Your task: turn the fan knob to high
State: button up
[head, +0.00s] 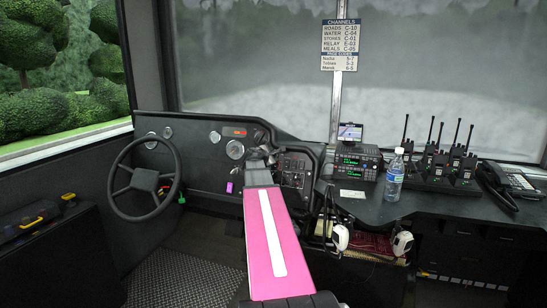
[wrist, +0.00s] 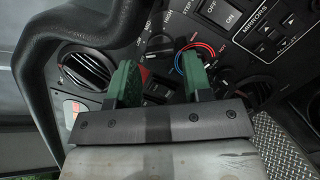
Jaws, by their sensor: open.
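The dash control panel (head: 296,168) is at the centre of the head view, beside the end of my arm. In the wrist view, my gripper (wrist: 158,78) is open, with its two green fingers apart in front of the panel. A dark round knob, likely the fan knob (wrist: 160,44), lies just beyond the gap between the fingers, near a HIGH label. Its pointer is too unclear to read, and I see no finger closed on it. A temperature dial (wrist: 203,53) with a red and blue arc is beside it, partly behind the right finger.
A round air vent (wrist: 86,68) and a curved black trim (wrist: 45,75) are left of the fingers. OFF/ON and MIRRORS switches (wrist: 268,35) are to the right. The steering wheel (head: 143,178) is left of my arm. A water bottle (head: 395,175) stands on the right counter.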

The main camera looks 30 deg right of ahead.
aim_at(275, 155)
jog(key=shift+x, duration=1.25)
jog(key=c, duration=0.7)
jog(key=shift+o, duration=0.2)
jog(key=shift+m, duration=0.3)
jog(key=m, duration=0.5)
jog(key=shift+m+g+y, duration=0.3)
jog(key=shift+m+g, duration=0.1)
jog(key=m, duration=0.5)
jog(key=shift+y, duration=0.4)
jog(key=m+y, duration=0.1)
jog(key=m, duration=0.8)
jog(key=shift+m+y, duration=0.3)
jog(key=shift+m, duration=0.1)
